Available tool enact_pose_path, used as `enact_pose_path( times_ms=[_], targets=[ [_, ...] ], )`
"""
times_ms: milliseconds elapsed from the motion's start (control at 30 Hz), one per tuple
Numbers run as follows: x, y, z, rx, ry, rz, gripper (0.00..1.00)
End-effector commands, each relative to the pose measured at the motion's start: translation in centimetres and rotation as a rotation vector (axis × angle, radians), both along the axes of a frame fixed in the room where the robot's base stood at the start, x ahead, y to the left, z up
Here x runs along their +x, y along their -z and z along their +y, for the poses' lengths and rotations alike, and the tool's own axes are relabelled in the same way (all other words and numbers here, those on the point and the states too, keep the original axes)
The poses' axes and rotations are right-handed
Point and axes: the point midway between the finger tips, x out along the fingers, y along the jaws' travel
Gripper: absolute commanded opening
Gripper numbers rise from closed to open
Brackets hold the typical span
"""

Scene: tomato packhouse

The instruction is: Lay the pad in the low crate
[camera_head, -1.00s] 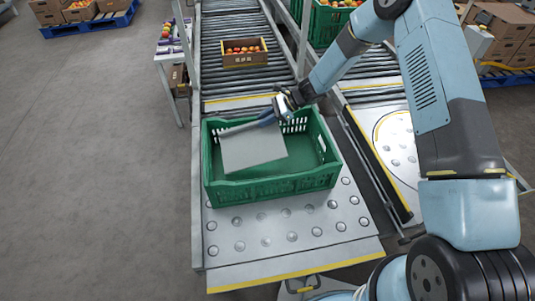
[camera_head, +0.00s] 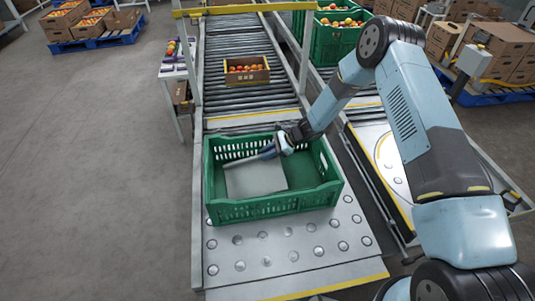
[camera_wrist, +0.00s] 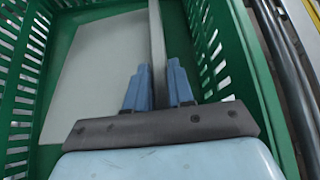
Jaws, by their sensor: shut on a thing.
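The pad (camera_head: 256,180) is a flat grey sheet with a raised strip along its far edge. It is inside the low green crate (camera_head: 272,208), low down and towards the left. My gripper (camera_head: 268,153) reaches in over the crate's far right side and is shut on the raised strip. In the wrist view, the blue fingers (camera_wrist: 158,88) stand on both sides of the strip, and the pad (camera_wrist: 100,75) spreads to the left inside the green crate walls (camera_wrist: 218,45). I cannot tell whether the pad's whole underside touches the crate floor.
The crate stands on a ball-transfer table (camera_head: 290,245) with a yellow front edge. Behind it, a roller conveyor (camera_head: 235,40) carries a small box of tomatoes (camera_head: 246,71). A tall green crate (camera_head: 337,38) stands at the back right. Open floor lies left.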

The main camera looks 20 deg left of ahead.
Motion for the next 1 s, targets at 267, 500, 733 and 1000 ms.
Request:
enact_pose_path(
  times_ms=[267, 500, 733, 1000],
  targets=[
    [0.0, 0.0, 0.0, 0.000, -0.001, 0.000, 0.42],
    [-0.1, 0.0, 0.1, 0.000, -0.001, 0.000, 0.48],
    [0.4, -0.6, -0.7, 0.000, -0.001, -0.001, 0.48],
    [2.1, -3.4, -4.3, 0.000, 0.002, -0.001, 0.48]
  ],
)
